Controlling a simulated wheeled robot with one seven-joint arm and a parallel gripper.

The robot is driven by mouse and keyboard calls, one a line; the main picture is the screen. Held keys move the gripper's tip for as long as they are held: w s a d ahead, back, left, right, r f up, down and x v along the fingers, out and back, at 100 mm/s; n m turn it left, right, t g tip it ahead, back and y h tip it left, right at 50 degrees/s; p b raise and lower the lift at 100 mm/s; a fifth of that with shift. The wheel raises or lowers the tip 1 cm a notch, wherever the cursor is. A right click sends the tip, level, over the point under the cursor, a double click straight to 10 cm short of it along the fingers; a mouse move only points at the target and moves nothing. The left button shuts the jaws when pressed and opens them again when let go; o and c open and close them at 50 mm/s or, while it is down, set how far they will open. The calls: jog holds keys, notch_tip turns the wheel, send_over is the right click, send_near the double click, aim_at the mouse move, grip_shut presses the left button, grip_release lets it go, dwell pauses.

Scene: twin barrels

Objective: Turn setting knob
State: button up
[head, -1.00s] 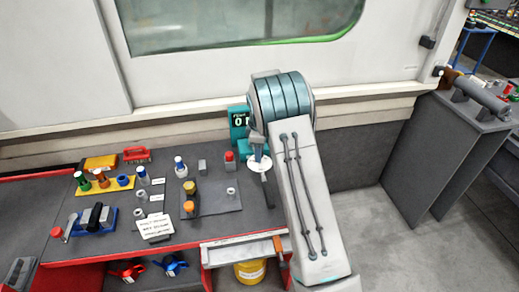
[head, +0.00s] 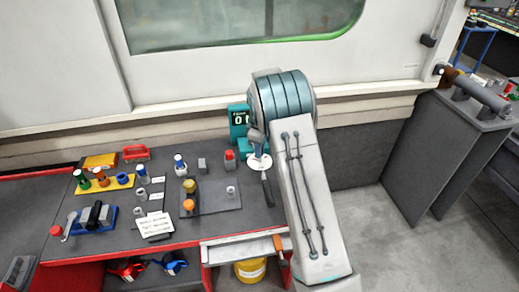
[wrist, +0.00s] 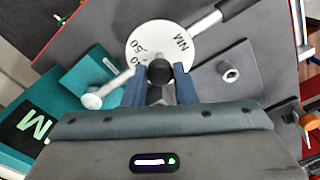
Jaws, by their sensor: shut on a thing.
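A white round dial (wrist: 161,45) with printed marks, including a 50, shows in the wrist view. In the head view the dial (head: 259,162) is at the right end of the workbench, partly hidden by my arm. A small dark knob (wrist: 160,71) stands at the dial's near edge in the wrist view. My gripper (wrist: 159,80) has its two blue fingers on either side of this knob and is shut on it.
A rod with a dark grip (wrist: 232,10) sticks out from the dial. A pale rod with a round end (wrist: 93,101) lies close left of my fingers. A grey plate with a socket (wrist: 229,72) is to the right. Several bottles and tools crowd the bench (head: 225,222).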

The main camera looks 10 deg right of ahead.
jog(key=m+b, duration=0.1)
jog(key=m, duration=1.2)
jog(key=shift+r+m+b, duration=0.1)
jog(key=shift+m+b, duration=0.2)
jog(key=shift+b, duration=0.1)
jog(key=m, duration=0.8)
jog(key=shift+w+m, duration=0.1)
jog(key=shift+m, duration=0.2)
jog(key=o, duration=1)
notch_tip(320, 180, up, 14)
